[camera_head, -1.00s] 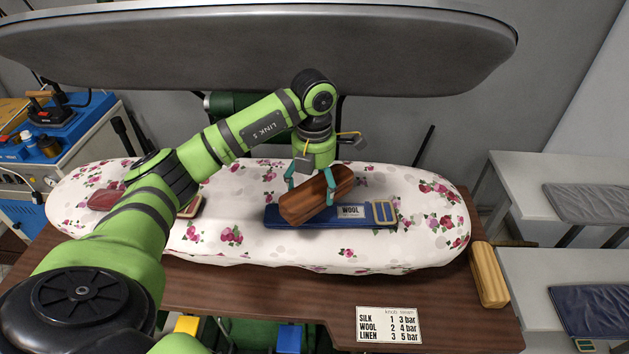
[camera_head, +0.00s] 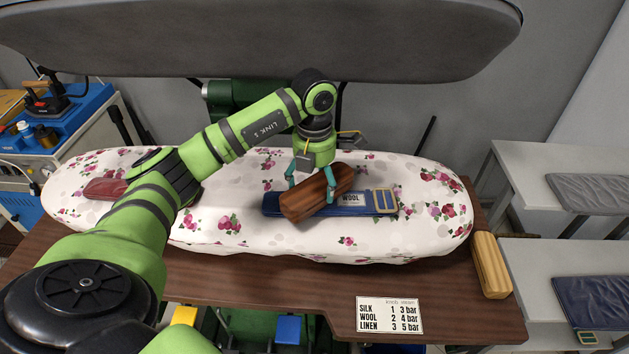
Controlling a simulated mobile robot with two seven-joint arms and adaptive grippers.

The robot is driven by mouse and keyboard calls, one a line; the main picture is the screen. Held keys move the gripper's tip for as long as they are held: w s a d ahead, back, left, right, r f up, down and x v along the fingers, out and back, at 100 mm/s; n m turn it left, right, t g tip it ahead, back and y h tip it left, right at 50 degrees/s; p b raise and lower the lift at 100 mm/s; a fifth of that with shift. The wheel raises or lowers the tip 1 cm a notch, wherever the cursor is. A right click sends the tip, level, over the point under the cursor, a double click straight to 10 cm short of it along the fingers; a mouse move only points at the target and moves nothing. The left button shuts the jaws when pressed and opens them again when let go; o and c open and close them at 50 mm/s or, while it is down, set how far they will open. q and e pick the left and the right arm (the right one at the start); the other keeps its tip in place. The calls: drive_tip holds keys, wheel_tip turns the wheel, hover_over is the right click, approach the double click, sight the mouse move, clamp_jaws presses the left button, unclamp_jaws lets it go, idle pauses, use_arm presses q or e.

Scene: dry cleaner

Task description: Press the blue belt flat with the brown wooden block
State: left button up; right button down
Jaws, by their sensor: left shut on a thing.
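The blue belt (camera_head: 376,202) lies across the flowered pressing board, with a tan rectangular buckle at its right end and a white WOOL label. My left gripper (camera_head: 311,186) is shut on the brown wooden block (camera_head: 302,207), one finger on each side of it. The block lies slantwise over the belt's left and middle part, hiding some of it, and its near end reaches past the belt's near edge. I cannot tell whether the block touches the belt. My right gripper is out of view.
The flowered board (camera_head: 420,235) sits on a brown table (camera_head: 270,292). A grey upper plate (camera_head: 270,40) hangs behind and above. A red-brown item (camera_head: 104,189) lies at left. A yellow wooden block (camera_head: 490,265) and a settings card (camera_head: 389,316) are at the table's right and front.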

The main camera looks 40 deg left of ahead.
use_arm(q)
drive_tip(key=shift+f+b, duration=0.4)
drive_tip(key=shift+f, duration=0.1)
idle(0.4)
drive_tip(key=shift+s+f, duration=0.15)
drive_tip(key=shift+f, duration=0.05)
idle(1.0)
drive_tip(key=shift+r+p, duration=0.55)
drive_tip(key=shift+r, duration=0.35)
drive_tip(key=shift+r+p, duration=1.8)
drive_tip(key=shift+r, duration=1)
drive_tip(key=shift+f, duration=0.1)
